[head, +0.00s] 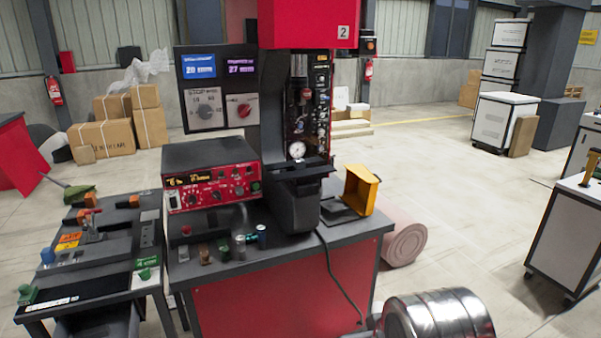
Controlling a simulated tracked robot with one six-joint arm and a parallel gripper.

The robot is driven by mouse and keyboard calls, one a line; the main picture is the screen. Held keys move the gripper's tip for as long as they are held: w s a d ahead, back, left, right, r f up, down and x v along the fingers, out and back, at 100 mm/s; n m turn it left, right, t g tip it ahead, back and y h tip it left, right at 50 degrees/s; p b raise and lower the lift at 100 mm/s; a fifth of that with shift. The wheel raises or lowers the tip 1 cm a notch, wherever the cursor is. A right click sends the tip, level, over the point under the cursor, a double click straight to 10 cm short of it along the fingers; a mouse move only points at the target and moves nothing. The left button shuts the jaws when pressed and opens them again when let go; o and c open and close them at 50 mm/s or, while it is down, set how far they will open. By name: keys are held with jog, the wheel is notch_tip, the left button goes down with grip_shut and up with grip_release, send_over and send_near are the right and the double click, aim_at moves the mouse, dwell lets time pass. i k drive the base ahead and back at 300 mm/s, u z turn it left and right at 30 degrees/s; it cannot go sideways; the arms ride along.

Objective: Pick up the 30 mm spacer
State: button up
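Several small parts stand in a row on the dark top of the red machine bench (340,229). They include a brown block (205,256), a dark green piece (223,251), a grey cylinder (240,243) and a dark piece with a teal end (262,236). They are too small for me to read a size, so I cannot tell which, if any, is the 30 mm spacer. My gripper is not in view.
A red control box (211,185) and the machine column stand behind the small parts. A yellow bin (361,190) is at the bench's right. A tool-covered side table (85,262) adjoins left. A pink roll (405,244) lies on the floor. Open floor (470,215) extends right.

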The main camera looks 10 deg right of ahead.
aim_at(299, 163)
jog(key=k, duration=0.65)
jog(key=u, duration=0.4)
jog(key=i, duration=0.8)
jog(key=u, duration=0.55)
jog(key=i, duration=1.35)
jog(key=z, duration=0.5)
